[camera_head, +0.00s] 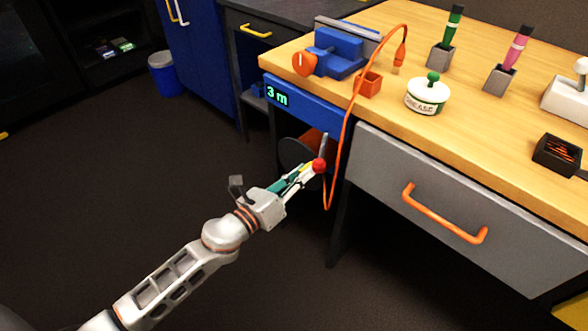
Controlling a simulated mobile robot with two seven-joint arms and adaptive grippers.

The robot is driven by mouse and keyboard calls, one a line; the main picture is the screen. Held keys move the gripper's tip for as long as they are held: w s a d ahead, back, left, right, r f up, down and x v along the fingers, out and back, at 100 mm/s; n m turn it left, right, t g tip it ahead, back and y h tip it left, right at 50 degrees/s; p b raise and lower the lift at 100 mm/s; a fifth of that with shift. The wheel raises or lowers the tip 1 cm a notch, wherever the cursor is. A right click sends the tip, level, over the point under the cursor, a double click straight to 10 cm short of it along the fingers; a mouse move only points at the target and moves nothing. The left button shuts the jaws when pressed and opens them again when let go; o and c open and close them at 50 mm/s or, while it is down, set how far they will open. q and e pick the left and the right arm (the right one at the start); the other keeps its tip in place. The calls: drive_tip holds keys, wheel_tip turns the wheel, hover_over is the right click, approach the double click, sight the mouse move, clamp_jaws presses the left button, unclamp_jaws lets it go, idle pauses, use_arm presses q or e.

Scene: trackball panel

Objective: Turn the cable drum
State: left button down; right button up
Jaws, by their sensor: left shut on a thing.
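The cable drum (296,151) is a dark round reel under the left end of the workbench, below a blue panel whose display (277,96) reads "3 m". A grey crank with a red ball knob (319,165) stands at its front. My left gripper (309,169) reaches in from the lower left and is shut on the red knob; its fingers partly hide the drum. An orange cable (345,120) runs from a plug on the bench top over the front edge and hangs in a loop beside the crank. My right gripper is not in view.
The wooden bench top (480,120) holds a blue vise (335,55), a grease tub (427,95), two screwdrivers in stands and a small black box (557,155). A grey drawer (450,205) with an orange handle is right of the drum.

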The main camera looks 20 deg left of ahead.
use_arm(q)
drive_tip(key=shift+s+d+f+m, duration=0.1)
drive_tip(key=shift+d+f+m, duration=0.05)
drive_tip(key=shift+f+m, duration=0.15)
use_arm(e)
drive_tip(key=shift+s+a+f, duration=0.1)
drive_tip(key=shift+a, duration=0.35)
use_arm(q)
drive_tip(key=c, duration=2)
unclamp_jaws()
drive_tip(key=shift+o, duration=0.2)
drive_tip(key=shift+r, duration=0.1)
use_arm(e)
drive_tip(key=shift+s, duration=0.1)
use_arm(q)
drive_tip(key=v, duration=1.2)
drive_tip(key=shift+r, duration=0.1)
